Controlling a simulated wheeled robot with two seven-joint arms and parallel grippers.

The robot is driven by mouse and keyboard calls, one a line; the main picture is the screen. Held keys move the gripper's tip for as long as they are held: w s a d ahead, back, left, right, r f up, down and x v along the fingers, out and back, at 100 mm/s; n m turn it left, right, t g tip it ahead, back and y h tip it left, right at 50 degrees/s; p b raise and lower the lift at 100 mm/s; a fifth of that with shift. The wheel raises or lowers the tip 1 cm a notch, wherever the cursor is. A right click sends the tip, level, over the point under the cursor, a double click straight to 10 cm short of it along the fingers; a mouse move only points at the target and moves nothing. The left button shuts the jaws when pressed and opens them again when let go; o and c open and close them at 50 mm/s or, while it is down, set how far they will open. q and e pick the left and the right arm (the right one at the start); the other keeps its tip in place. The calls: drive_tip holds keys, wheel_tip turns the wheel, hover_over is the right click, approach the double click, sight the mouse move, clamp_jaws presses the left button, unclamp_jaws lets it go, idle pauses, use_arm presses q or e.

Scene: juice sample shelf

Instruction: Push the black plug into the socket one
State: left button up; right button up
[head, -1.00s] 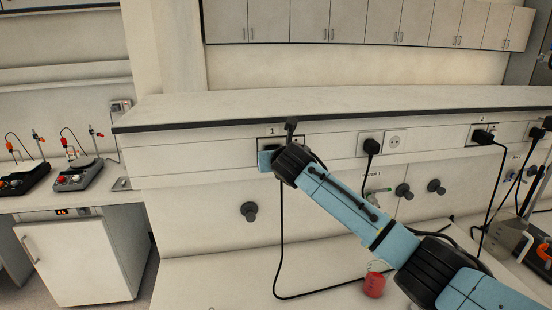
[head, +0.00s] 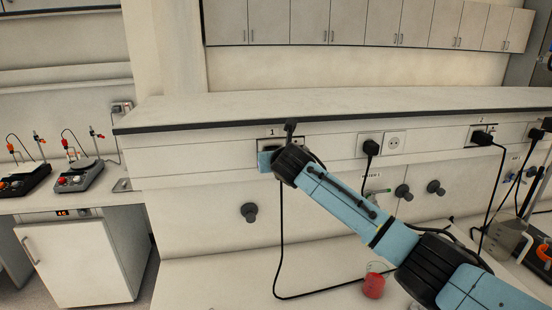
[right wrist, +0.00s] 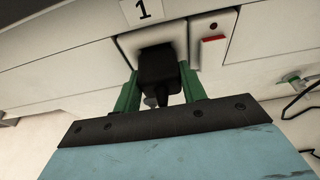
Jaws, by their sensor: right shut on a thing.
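The black plug (right wrist: 160,68) is between the green fingers of my right gripper (right wrist: 160,90) in the right wrist view. The gripper is shut on it. The plug's front is at the white face of socket one (right wrist: 125,46), below the label "1" (right wrist: 143,10). How deep its pins sit is hidden by the plug body. In the head view, socket one (head: 296,142) is on the wall strip, with my right wrist in front of it, covering the plug. A black cord (head: 281,240) hangs below and runs along the bench. My left gripper is out of view.
A red switch (right wrist: 214,38) is right of the socket. Another socket with a black plug (head: 371,147) is farther right, and socket two (head: 482,135) also holds one. A beaker of red liquid (head: 374,286) stands on the bench below my arm.

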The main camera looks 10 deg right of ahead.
drive_tip(key=shift+r, duration=0.25)
drive_tip(key=o, duration=1)
drive_tip(key=shift+w, duration=0.1)
drive_tip(key=o, duration=0.3)
drive_tip(key=shift+w+f, duration=0.25)
drive_tip(key=shift+o, duration=0.2)
drive_tip(key=shift+s, duration=0.2)
drive_tip(key=shift+s, duration=0.15)
